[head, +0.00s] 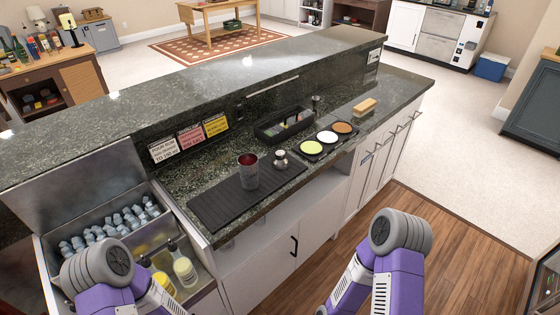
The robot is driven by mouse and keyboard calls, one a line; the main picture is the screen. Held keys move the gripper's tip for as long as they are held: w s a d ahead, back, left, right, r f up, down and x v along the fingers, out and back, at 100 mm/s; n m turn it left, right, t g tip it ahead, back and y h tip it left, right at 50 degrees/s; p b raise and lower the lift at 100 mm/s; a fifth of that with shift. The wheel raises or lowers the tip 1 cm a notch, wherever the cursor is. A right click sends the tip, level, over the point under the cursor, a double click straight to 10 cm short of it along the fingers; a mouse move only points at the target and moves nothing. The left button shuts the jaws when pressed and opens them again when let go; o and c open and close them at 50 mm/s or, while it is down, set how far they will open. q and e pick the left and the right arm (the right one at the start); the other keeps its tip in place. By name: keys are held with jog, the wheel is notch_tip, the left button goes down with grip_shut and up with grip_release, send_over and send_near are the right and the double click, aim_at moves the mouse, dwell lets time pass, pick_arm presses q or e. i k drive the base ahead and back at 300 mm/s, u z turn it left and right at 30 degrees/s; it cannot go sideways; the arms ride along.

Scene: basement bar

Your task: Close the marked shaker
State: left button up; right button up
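A metal shaker cup (248,173) stands upright on a black bar mat (222,207) on the counter. Its top is open and its inside looks dark red. A small silver shaker top (280,159) stands on the mat, to the right of the cup and apart from it. No clear mark shows on the cup at this size. Both of my purple arms come in from the bottom edge, in front of the counter. Neither gripper is in view, and nothing of mine touches the cup or the top.
A black tray with three round dishes (326,139) and a dark caddy (284,124) stand behind. A wooden block (365,106) lies right. A raised dark ledge (200,85) runs behind the counter.

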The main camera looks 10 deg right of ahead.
aim_at(247, 163)
jog(key=z, duration=1.75)
jog(key=i, duration=1.5)
jog(key=u, duration=3.4)
